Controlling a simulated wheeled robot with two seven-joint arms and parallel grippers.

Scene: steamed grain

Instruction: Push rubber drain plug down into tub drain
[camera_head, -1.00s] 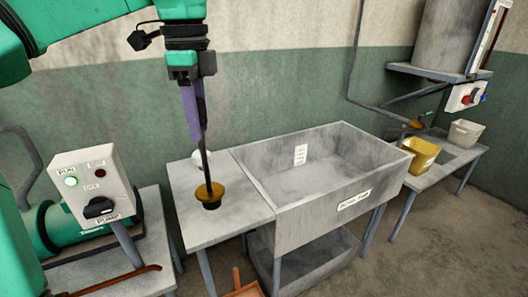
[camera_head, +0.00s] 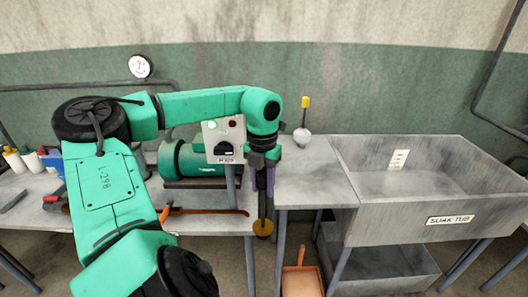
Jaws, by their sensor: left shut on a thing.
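My left gripper (camera_head: 262,188), with purple fingers pointing down, is shut on the dark rod of a plug-like tool. The rod ends in a yellow-brown disc (camera_head: 263,228), which I take to be the drain plug; its underside is hard to make out. The disc hangs in the air in front of the gap between the pump bench and the small side table. The grey soak tub (camera_head: 393,212) stands to the right, apart from the gripper. Its inner floor looks bare, and I cannot make out the drain. My right gripper is not in view.
The grey side table (camera_head: 317,188) adjoins the tub and bears a white bulb-shaped thing with a yellow top (camera_head: 302,131). A pump switch box (camera_head: 224,139) and green motor (camera_head: 193,160) stand behind my arm. An orange pan (camera_head: 302,279) is on the floor.

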